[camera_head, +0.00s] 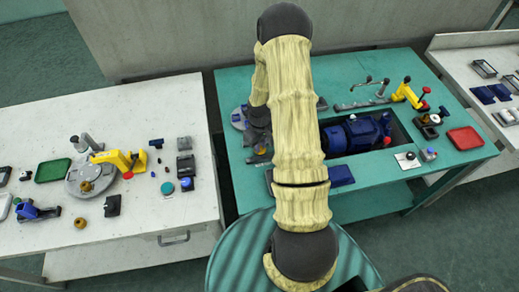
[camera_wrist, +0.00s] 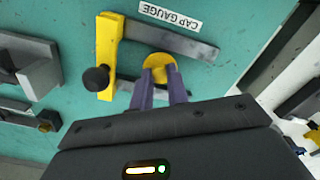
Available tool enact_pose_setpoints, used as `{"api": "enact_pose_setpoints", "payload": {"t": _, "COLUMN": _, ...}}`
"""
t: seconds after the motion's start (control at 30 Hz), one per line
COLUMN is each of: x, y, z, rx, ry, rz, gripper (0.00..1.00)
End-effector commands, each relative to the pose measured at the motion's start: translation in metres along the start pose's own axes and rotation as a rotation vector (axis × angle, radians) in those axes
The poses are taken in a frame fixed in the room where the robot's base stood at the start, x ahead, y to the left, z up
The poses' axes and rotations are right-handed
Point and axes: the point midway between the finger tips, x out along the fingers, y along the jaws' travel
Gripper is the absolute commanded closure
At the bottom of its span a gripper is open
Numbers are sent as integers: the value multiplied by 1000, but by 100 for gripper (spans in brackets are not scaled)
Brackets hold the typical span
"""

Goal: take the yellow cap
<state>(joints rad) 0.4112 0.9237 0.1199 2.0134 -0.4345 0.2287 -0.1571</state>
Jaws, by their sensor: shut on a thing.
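In the wrist view the yellow cap (camera_wrist: 160,66) is a round yellow disc between the tips of my two purple fingers. My gripper (camera_wrist: 161,76) is shut on it. The cap is at the grey bars of a fixture labelled "CAP GAUGE" (camera_wrist: 168,18); I cannot tell whether it touches them. The fixture has a yellow bar (camera_wrist: 107,55) with a black knob (camera_wrist: 96,79) to the left of the cap. In the head view I cannot make out the cap or my fingers; my arm covers the middle of the teal table.
The teal table (camera_head: 355,205) holds a blue pump (camera_head: 362,132) in a recess and a red tray (camera_head: 465,138) at its right. A white table (camera_head: 140,245) with several parts stands at the left. Another white table (camera_head: 490,50) stands at the far right.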

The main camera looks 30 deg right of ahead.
Motion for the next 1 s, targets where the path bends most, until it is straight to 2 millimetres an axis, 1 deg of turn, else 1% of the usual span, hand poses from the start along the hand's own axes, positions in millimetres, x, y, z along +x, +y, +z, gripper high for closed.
{"api": "enact_pose_setpoints", "payload": {"t": 0.63, "x": -11, "y": 0, "z": 0, "rx": 0, "ry": 0, "rz": 0, "gripper": 100}}
{"api": "enact_pose_setpoints", "payload": {"t": 1.0, "x": -12, "y": 0, "z": 0, "rx": 0, "ry": 0, "rz": 0, "gripper": 100}}
